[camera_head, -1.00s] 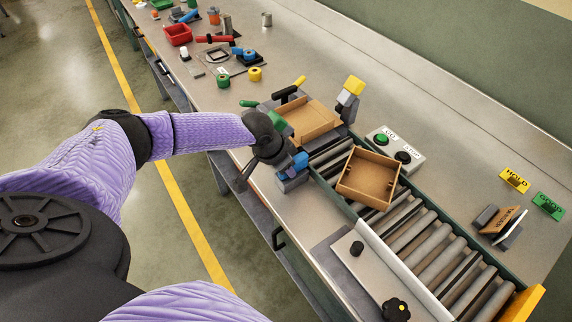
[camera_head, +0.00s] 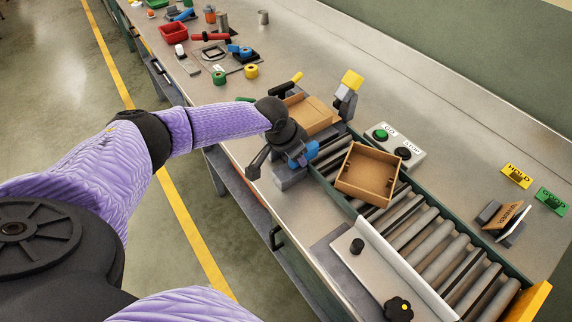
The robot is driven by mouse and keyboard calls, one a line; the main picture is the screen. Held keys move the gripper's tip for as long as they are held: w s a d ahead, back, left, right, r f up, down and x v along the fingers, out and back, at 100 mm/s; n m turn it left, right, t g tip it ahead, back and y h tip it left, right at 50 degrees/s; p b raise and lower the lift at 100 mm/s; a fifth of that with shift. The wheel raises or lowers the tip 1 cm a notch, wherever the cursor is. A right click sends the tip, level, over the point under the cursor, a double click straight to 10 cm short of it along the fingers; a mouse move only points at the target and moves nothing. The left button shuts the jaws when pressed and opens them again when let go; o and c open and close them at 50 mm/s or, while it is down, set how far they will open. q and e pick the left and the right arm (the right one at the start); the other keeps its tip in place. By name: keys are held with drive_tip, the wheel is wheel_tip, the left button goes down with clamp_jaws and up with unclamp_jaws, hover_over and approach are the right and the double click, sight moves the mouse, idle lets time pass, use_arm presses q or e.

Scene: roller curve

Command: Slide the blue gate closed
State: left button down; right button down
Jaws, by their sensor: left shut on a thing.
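The blue gate (camera_head: 306,153) shows as a small blue piece at the near side of the roller conveyor, by a grey block (camera_head: 289,178). My left gripper (camera_head: 291,148) reaches over the near rail and is shut on the blue gate. The dark wrist and fingers hide much of the gate, so its full reach across the rollers is not visible. My right gripper is not in view.
An open cardboard box (camera_head: 370,176) stands on the rollers just right of the gate. Another cardboard box (camera_head: 312,113) is behind the gripper. A button box (camera_head: 396,147) stands beyond the conveyor. Bare rollers (camera_head: 440,250) run toward the lower right.

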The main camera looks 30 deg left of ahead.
use_arm(q)
drive_tip(key=shift+w, duration=0.2)
drive_tip(key=shift+c, duration=2.2)
unclamp_jaws()
drive_tip(key=shift+w+d, duration=0.1)
drive_tip(key=shift+w, duration=0.05)
drive_tip(key=p+v, duration=0.3)
drive_tip(key=v, duration=0.7)
